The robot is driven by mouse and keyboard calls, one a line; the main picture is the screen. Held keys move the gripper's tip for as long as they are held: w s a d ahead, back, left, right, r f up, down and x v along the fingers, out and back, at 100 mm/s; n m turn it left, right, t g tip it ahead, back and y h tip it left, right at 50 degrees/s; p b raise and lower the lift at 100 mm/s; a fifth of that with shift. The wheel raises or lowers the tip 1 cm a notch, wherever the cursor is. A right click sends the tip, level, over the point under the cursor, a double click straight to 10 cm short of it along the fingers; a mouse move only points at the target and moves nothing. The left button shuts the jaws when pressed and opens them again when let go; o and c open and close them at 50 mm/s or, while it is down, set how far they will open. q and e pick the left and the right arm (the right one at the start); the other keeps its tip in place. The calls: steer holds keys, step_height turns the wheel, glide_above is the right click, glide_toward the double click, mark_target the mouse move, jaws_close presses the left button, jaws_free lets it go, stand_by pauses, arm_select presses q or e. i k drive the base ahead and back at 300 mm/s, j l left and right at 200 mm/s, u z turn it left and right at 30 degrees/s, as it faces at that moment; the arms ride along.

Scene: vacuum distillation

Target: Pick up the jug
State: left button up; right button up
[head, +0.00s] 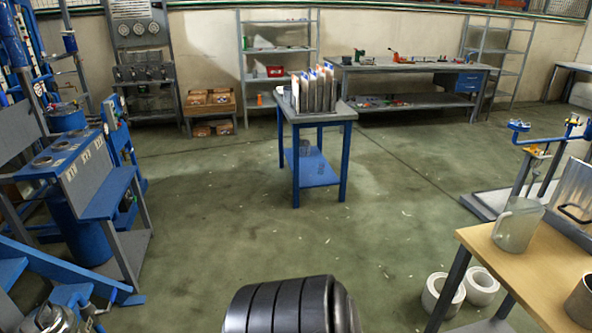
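The jug (517,226) is a pale, grey, see-through vessel with a handle on its left side. It stands upright on the wooden-topped table (512,268) at the right, close to that table's far left corner. Neither of my grippers shows in the head view, so nothing of mine is seen touching the jug.
A metal container (581,301) stands on the same table, cut by the right edge. White rolls (443,295) lie on the floor beside it. A blue table (322,172) stands mid-room. Blue machinery (95,185) fills the left. The green floor (390,235) between is open.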

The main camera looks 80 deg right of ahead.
mark_target(513, 231)
steer(key=z, duration=4.55)
